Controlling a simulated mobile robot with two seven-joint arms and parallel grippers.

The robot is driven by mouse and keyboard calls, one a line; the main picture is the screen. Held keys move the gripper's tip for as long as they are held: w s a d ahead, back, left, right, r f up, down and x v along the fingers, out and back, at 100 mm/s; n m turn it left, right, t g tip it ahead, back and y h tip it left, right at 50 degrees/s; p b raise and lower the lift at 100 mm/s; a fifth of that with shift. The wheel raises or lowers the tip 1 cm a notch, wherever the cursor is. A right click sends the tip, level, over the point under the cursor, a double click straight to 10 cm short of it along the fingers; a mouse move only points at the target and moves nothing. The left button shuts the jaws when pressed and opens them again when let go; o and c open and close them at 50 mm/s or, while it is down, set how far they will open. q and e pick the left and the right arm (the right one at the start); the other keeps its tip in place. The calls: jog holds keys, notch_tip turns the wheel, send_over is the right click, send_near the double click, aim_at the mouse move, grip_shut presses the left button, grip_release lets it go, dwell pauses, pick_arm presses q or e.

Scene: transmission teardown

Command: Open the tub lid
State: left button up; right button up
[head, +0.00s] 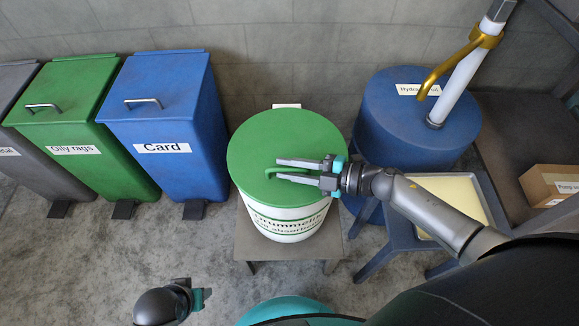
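The tub (290,225) is white with green print and stands on a low grey stand. Its round green lid (265,135) lies flat on top, closed, with a raised green handle (270,172) near the front. My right gripper (277,170) reaches in from the right over the lid. Its two grey fingers are apart, one on each side of the handle; I cannot tell whether they touch it. My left arm's end (185,300) shows low in the view, away from the tub, with its fingers hidden.
A blue drum (375,140) with a white-and-gold pump stands right of the tub. A cream tray (455,195) and a cardboard box (550,185) are further right. A blue Card bin (165,95), a green Oily rags bin (70,105) and a grey bin stand left. Floor at front left is clear.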

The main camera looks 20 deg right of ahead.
grip_shut()
dwell(1.3)
